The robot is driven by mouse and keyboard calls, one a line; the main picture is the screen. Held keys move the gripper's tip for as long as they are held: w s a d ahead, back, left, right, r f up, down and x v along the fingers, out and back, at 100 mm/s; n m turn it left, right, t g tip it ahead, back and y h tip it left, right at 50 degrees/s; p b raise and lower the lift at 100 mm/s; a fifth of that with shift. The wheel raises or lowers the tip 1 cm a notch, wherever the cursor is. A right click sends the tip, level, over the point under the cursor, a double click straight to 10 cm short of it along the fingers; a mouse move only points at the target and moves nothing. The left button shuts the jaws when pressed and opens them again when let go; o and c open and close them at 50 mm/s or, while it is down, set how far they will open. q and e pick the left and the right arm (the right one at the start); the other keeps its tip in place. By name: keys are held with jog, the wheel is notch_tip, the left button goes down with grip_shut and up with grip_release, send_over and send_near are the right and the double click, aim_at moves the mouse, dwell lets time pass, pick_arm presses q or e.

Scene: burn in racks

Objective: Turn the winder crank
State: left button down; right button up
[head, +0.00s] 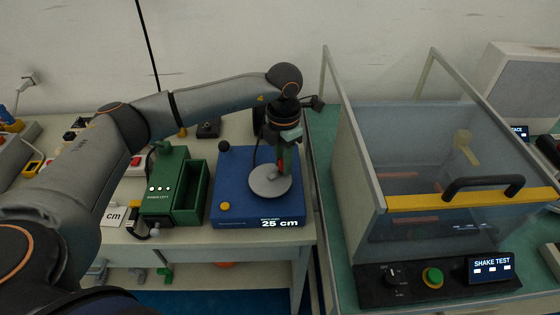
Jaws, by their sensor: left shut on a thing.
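The winder is a blue box (235,187) on the bench with a label reading 25 cm on its front. A round light-grey disc (268,185) sits on top of it. My left gripper (281,163) points down over the disc from above. It is shut on a small upright part with some red showing, which looks like the crank handle; the fingers mostly hide it. My right gripper is not in view.
A green box (165,190) with an open bin stands left of the winder. A clear-walled shake test chamber (455,150) with a black handle (484,187) stands close on the right. Small devices lie at the far left. The wall is behind the bench.

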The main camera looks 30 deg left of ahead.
aim_at(284, 185)
pick_arm(q)
jog(key=m, duration=0.1)
jog(key=m+b, duration=0.1)
jog(key=d+m, duration=0.1)
jog(key=shift+s+m, duration=0.3)
jog(key=shift+m, duration=0.1)
jog(key=m, duration=0.1)
jog(key=m+b, duration=0.1)
jog(key=shift+s+d+m, duration=0.3)
jog(key=shift+s+m, duration=0.05)
jog(key=shift+m, duration=0.05)
jog(key=m+b, duration=0.1)
jog(key=s+m+b, duration=0.1)
jog(key=m, duration=0.1)
jog(key=shift+d, duration=0.2)
jog(key=shift+s+m+b, duration=0.3)
jog(key=shift+m, duration=0.7)
jog(key=shift+s+m, duration=0.15)
jog(key=shift+m, duration=0.25)
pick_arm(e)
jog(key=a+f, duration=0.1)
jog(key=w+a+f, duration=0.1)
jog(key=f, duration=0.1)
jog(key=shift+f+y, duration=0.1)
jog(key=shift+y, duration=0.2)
pick_arm(q)
jog(key=c, duration=0.7)
grip_release()
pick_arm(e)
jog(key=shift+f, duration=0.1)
